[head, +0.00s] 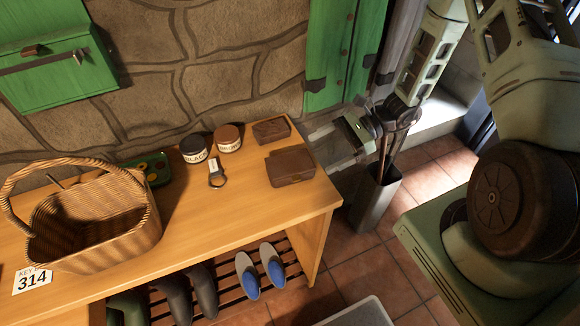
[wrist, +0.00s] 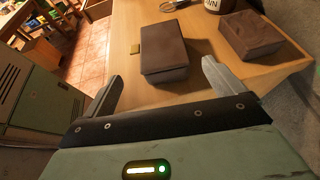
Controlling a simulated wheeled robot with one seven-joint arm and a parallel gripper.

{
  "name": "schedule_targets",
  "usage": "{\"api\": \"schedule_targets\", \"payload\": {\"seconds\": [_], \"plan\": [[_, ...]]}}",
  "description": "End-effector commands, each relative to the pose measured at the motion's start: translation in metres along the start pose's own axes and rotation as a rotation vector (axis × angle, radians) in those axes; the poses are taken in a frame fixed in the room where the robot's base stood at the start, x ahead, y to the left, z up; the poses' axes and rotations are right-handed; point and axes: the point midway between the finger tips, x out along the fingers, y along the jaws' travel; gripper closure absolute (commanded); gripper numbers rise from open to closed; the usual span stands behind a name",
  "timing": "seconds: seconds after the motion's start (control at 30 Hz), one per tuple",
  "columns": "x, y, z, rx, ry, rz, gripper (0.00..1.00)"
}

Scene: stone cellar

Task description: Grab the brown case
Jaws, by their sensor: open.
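A brown case (head: 290,168) lies flat near the right end of the wooden bench. In the wrist view the brown case (wrist: 164,52) shows a small brass clasp on its left side and lies just ahead of the fingertips, roughly between their lines. My gripper (head: 319,147) is open and empty, beside the bench's right edge, to the right of the case. In the wrist view my gripper (wrist: 160,80) has its two fingers spread apart, with no visible contact with the case.
A second brown box (head: 272,131) sits close behind the case. Two round tins (head: 228,138) (head: 194,148), a key ring (head: 215,175) and a wicker basket (head: 95,225) stand farther left on the bench (head: 215,225). A grey bin (head: 374,200) stands right of the bench.

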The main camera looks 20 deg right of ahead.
Motion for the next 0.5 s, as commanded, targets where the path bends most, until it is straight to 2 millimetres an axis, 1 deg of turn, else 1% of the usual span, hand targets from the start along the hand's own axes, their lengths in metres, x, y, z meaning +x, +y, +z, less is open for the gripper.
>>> {"api": "schedule_targets", "payload": {"seconds": [0.13, 0.3, 0.4, 0.5], "plan": [[0.009, -0.001, 0.003, -0.001, -0.001, 0.002, 0.06], [0.034, -0.005, 0.007, 0.000, 0.000, 0.004, 0.06], [0.047, -0.005, 0.005, 0.000, 0.000, 0.002, 0.06], [0.053, -0.005, 0.004, -0.001, 0.000, 0.000, 0.06]]}}
